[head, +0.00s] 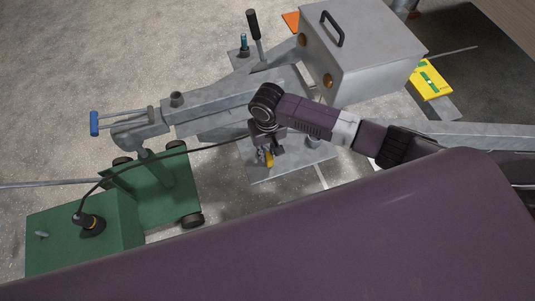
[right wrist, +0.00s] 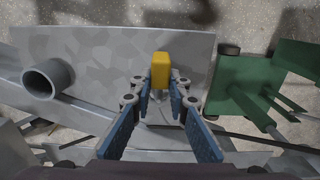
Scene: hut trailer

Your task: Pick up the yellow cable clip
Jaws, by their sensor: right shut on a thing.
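The yellow cable clip (right wrist: 160,70) is a small yellow block in the right wrist view, at the tips of my right gripper (right wrist: 160,92). The blue-padded fingers are closed around its near end. In the head view the clip (head: 269,159) shows as a small yellow spot at my right gripper (head: 264,150), just above a flat grey metal plate (head: 290,171). I cannot tell whether the clip still touches the plate. My left gripper is not in view.
A grey trailer drawbar (head: 215,105) with a blue-handled lever runs behind my right gripper. A metal box (head: 365,55) stands at the back right. A green wheeled cart (head: 95,230) with a black cable is at the left. A yellow level (head: 432,82) lies at the right.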

